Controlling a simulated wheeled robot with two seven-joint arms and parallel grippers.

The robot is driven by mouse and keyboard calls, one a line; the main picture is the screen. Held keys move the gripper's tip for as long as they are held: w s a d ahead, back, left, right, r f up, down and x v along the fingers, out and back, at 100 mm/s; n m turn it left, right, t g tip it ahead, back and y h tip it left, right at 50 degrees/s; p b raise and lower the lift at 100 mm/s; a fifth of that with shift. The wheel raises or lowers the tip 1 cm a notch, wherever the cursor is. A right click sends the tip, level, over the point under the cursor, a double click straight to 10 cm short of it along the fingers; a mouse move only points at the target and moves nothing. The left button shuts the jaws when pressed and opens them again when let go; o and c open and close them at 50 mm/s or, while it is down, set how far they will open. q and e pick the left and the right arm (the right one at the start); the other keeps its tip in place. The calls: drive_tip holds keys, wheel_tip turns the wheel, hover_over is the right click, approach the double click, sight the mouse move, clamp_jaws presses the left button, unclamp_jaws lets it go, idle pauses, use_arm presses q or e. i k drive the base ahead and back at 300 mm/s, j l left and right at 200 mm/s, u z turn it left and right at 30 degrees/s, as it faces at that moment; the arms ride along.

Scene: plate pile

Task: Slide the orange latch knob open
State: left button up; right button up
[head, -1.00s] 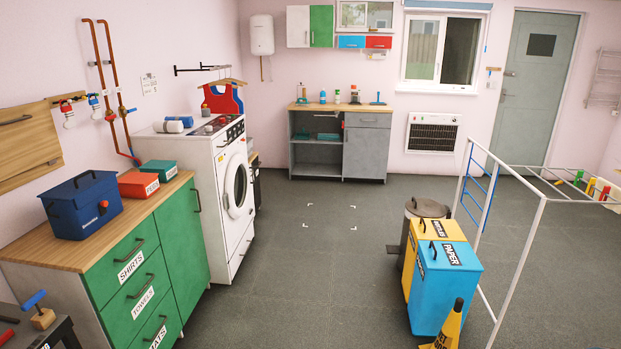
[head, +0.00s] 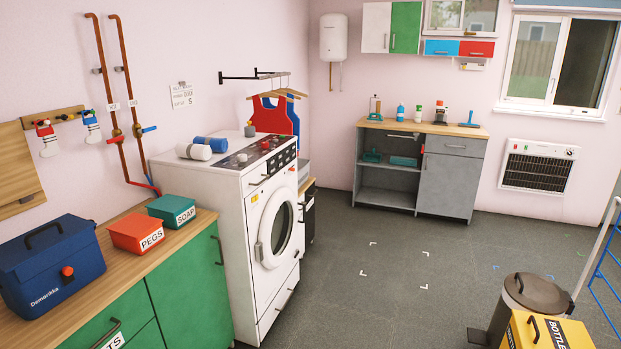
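A dark blue box (head: 45,268) with a black handle on its lid stands on the wooden counter at the left in the head view. A round orange-red knob (head: 67,271) sits on its front face, above the white lettering. The lid looks closed. I cannot tell from here how far along its travel the knob stands. Neither of my grippers shows in the view.
A red PEGS box (head: 139,233) and a teal SOAP box (head: 171,211) stand beside it on the wooden counter (head: 205,221). Green drawers (head: 190,292) are below. A white washing machine (head: 240,205) stands beyond. A bin (head: 535,294) is at the lower right; floor between is clear.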

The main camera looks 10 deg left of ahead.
sight(67, 270)
drive_tip(key=i+u, duration=0.35)
drive_tip(key=i+l+u, duration=0.2)
drive_tip(key=i+u, duration=0.15)
drive_tip(key=i+l+u, duration=0.3)
